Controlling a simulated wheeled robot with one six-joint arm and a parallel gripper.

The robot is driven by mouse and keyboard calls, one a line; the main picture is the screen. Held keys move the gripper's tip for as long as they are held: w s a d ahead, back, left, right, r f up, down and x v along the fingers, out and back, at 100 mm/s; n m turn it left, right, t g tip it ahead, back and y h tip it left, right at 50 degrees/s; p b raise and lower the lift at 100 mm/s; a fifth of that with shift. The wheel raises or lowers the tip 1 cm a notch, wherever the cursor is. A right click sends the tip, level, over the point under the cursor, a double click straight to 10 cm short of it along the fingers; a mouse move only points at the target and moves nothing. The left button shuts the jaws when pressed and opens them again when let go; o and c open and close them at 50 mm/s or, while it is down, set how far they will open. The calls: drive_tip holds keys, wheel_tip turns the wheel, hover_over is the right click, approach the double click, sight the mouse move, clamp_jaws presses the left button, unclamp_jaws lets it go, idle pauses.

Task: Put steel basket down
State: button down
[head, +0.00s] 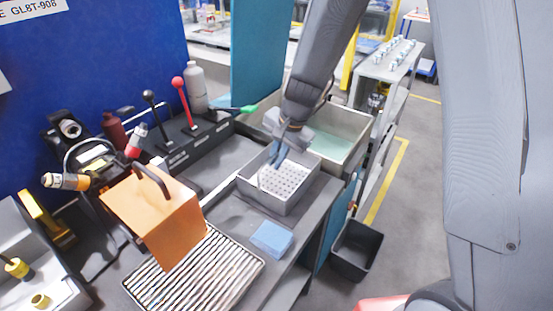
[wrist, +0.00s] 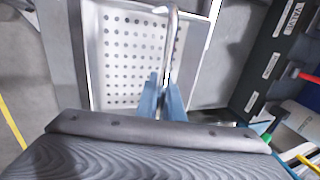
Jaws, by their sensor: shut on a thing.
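The steel basket (head: 296,195) is a grey box with a perforated floor. In the head view it is at the bench's right part, beside the tank of pale green liquid; I cannot tell whether it touches the bench top. My gripper (head: 277,160) reaches down over it from above. In the wrist view the basket (wrist: 110,60) fills the upper middle, and its thin bent handle (wrist: 168,45) runs down between my fingers. My gripper (wrist: 164,98) is shut on that handle. The basket looks empty.
The tank (head: 338,145) stands just behind the basket. A blue cloth (head: 272,239) and a striped grate (head: 190,275) lie in front. An orange box (head: 160,220) with a handle stands left. Levers (head: 182,98) rise at the back left. A dark bin (head: 355,250) stands below, right.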

drive_tip(key=c, duration=1.9)
unclamp_jaws()
drive_tip(key=shift+r, duration=0.35)
drive_tip(key=b+v, duration=0.2)
drive_tip(key=v, duration=1)
drive_tip(key=s+d+f+n+h, duration=0.1)
drive_tip(key=s+d+f+n, duration=0.2)
drive_tip(key=s+d, duration=0.3)
drive_tip(key=s+d+f+n+h, duration=0.1)
drive_tip(key=s+d+f+n, duration=0.3)
drive_tip(key=s+d, duration=0.3)
drive_tip(key=shift+s+d+n+h, duration=0.15)
drive_tip(key=shift+s+n+h, duration=0.15)
drive_tip(key=shift+s, duration=0.5)
drive_tip(key=shift+f, duration=0.25)
